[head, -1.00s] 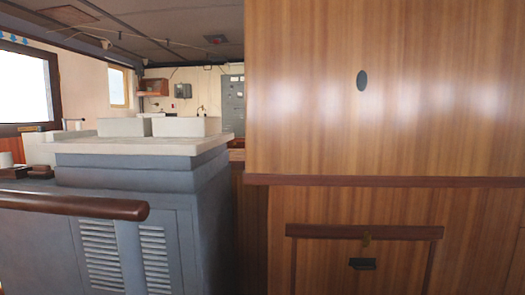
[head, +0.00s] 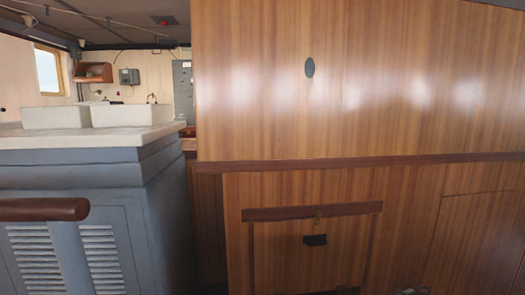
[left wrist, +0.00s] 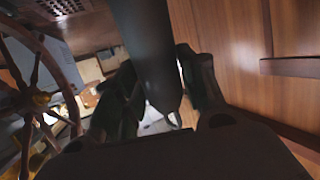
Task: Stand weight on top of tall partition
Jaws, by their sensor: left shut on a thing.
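The tall wooden partition (head: 400,100) fills the middle and right of the head view; its top edge shows only at the upper right. It also shows at the right of the left wrist view (left wrist: 220,40). My left gripper (left wrist: 160,98) shows in the left wrist view, its dark fingers shut on a dark, smooth, long object, which I take to be the weight (left wrist: 148,45). The weight's upper end runs out of the picture. It is held apart from the partition. Neither gripper is clearly visible in the head view, and my right gripper is in neither view.
A grey console (head: 75,220) with a pale top and white boxes (head: 130,115) stands left of the partition. A brown handrail (head: 45,209) juts in at the left. A spoked wheel (left wrist: 40,75) is at the left of the left wrist view.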

